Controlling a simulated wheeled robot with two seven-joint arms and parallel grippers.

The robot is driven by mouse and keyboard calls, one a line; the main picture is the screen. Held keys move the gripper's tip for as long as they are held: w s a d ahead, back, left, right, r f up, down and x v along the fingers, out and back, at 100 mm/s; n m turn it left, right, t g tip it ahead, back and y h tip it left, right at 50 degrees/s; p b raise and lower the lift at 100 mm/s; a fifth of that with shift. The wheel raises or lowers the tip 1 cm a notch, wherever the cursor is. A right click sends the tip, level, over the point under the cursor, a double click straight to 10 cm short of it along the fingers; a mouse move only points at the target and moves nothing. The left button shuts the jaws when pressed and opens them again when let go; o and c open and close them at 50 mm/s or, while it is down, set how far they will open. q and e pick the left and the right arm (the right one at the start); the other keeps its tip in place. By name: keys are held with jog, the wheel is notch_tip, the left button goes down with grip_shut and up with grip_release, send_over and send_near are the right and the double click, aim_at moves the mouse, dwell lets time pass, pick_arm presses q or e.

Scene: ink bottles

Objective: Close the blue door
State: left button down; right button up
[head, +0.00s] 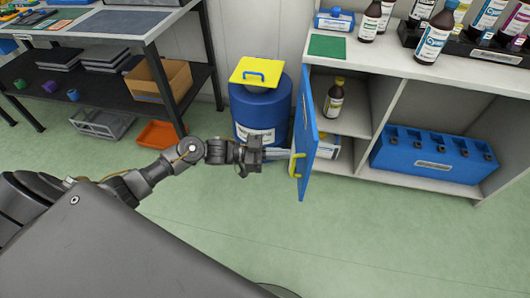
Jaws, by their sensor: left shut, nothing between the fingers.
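The blue door (306,128) of the white cabinet stands open, swung out from the left compartment and seen nearly edge-on. A yellow handle (296,165) is on its lower front edge. My left gripper (287,154) is shut and empty, with its fingertips at the door's left face close to the handle; I cannot tell whether they touch. Inside the open compartment a dark bottle with a yellow cap (334,98) stands on the shelf, and a white and blue container (328,146) is below, partly hidden by the door. My right gripper is not in view.
A blue drum (262,112) with a yellow lid stands left of the door, behind my left arm. A blue crate (433,158) sits in the right compartment. Bottles crowd the cabinet top (380,52). A black shelf unit (110,85) is at left. The green floor before the cabinet is clear.

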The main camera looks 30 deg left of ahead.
aim_at(309, 154)
pick_arm(q)
jog(key=shift+x, duration=2.7)
